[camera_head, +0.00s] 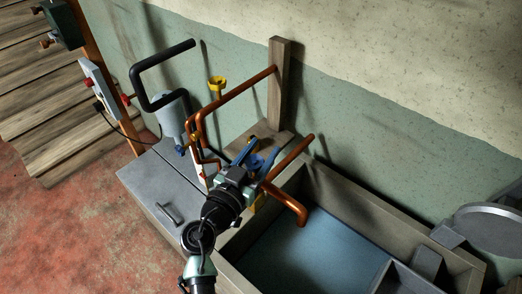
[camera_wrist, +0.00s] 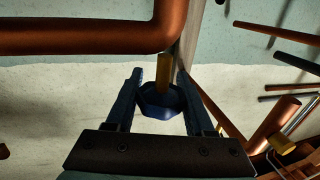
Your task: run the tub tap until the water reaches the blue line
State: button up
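The wooden-walled tub (camera_head: 451,258) is at lower right in the head view; its inside is blue-grey, and I cannot tell water from tub floor. No blue line can be made out. A dark blue tap knob (camera_wrist: 160,101) on a brass stem (camera_wrist: 164,72) stands between the fingers of my gripper (camera_wrist: 160,78). In the head view my gripper (camera_head: 258,158) is at the copper pipes beside the tub. The fingers are close on both sides of the knob; contact is unclear.
Copper pipe (camera_head: 240,93) runs just above my gripper, and a wooden post (camera_head: 279,80) stands behind. A grey cabinet (camera_head: 152,184) is to the left, with a black bent pipe (camera_head: 136,82) above. A round grey lid (camera_head: 490,228) sits at far right.

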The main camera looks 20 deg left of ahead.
grip_shut()
jog(key=n+y+p, duration=0.1)
jog(key=y, duration=0.1)
jog(key=n+y+p, duration=0.2)
jog(key=y, duration=0.1)
jog(key=a+n+y+p, duration=0.1)
jog(key=n+y+p, duration=0.1)
jog(key=shift+s+a+g+y, duration=0.1)
jog(key=shift+g+y, duration=0.2)
jog(key=shift+y, duration=0.1)
jog(key=o, duration=0.8)
grip_release()
jog(key=shift+s, duration=0.1)
